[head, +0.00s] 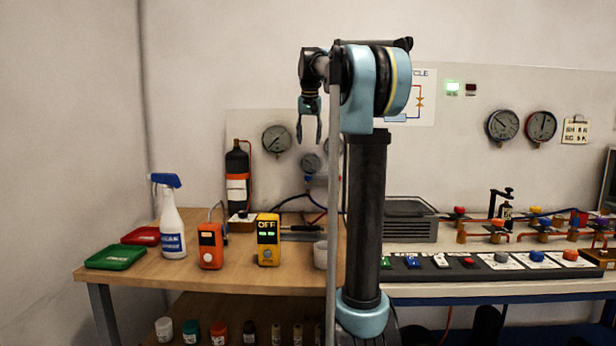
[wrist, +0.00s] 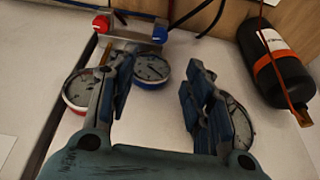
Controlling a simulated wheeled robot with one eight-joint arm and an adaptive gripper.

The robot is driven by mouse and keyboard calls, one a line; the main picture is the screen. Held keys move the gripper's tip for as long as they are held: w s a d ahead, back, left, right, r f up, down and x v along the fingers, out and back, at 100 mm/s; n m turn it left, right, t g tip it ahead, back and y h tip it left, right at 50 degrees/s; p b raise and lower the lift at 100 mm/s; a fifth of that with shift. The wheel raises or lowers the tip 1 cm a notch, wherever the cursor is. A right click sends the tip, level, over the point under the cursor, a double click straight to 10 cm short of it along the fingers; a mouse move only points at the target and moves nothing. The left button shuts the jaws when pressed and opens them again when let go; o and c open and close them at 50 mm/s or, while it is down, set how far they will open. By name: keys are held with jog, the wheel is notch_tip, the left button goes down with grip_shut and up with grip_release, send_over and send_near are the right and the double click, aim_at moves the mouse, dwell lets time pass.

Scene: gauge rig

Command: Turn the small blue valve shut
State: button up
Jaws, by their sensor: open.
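A small blue valve knob (wrist: 158,35) is at the top of the wrist view, at one end of a grey metal block (wrist: 128,36). A red knob (wrist: 101,24) is at the other end. In the head view a small blue part (head: 308,180) shows below the lower wall gauge; I cannot tell if it is the same knob. My gripper (head: 309,141) hangs fingers-down in front of the wall gauges. In the wrist view my gripper (wrist: 158,70) is open and empty, its fingers apart, with the blue knob beyond them and not touched.
A blue-rimmed gauge (wrist: 152,70) shows between my fingers. A black cylinder (head: 237,175) with an orange band stands left of the gauges. A spray bottle (head: 172,220) and a yellow meter (head: 268,240) stand on the wooden bench.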

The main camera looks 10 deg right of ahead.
jog(key=n, duration=0.1)
send_near(308, 176)
jog(key=x, duration=0.9)
jog(key=shift+w+r, duration=0.1)
jog(key=shift+w, duration=0.15)
jog(key=c, duration=1.1)
